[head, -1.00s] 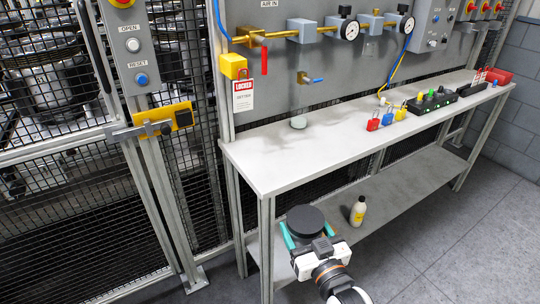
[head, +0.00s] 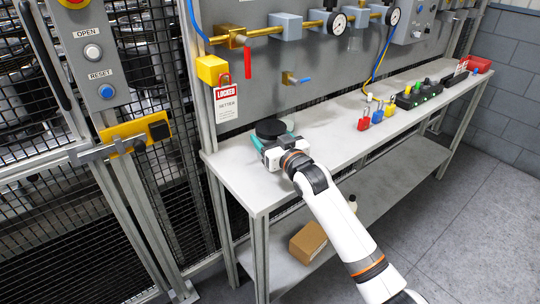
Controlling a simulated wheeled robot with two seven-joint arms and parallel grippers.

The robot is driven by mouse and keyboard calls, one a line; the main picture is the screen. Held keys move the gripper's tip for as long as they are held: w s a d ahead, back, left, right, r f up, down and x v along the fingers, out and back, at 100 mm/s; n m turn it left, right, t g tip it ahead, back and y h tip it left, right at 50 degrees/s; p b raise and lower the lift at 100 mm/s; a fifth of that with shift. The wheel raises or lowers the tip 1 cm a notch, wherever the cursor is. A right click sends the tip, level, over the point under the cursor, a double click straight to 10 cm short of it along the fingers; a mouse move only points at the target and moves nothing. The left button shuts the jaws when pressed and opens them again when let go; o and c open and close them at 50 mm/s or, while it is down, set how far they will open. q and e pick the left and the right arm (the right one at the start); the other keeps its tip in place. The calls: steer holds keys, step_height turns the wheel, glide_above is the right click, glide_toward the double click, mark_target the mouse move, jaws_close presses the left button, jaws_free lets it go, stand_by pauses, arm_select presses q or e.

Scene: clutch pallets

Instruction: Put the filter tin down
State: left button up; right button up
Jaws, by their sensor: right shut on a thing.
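The filter tin (head: 270,128) is a dark, round, flat-topped tin over the left part of the grey bench top (head: 240,178). My right gripper (head: 268,138) is shut on it, its teal fingers on either side. The arm reaches in from the lower right. The tin is upright, at or just above the bench surface; I cannot tell whether it touches. The gripper hides its lower front side. My left gripper is not in view.
A cardboard box (head: 308,242) is on the lower shelf. Bench between tin and padlocks is clear.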

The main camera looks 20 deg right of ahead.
step_height(320, 180, down, 5)
steer(key=shift+r, duration=0.1)
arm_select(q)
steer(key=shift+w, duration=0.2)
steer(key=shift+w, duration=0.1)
arm_select(e)
steer(key=shift+f, duration=0.2)
steer(key=o, duration=1.1)
steer(key=shift+r, duration=0.15)
steer(key=shift+s, duration=0.35)
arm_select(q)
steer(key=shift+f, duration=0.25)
arm_select(e)
steer(key=s, duration=0.3)
steer(key=s+d, duration=0.1)
steer(key=s, duration=0.3)
steer(key=s+d, duration=0.1)
steer(key=s, duration=0.3)
steer(key=shift+d, duration=0.1)
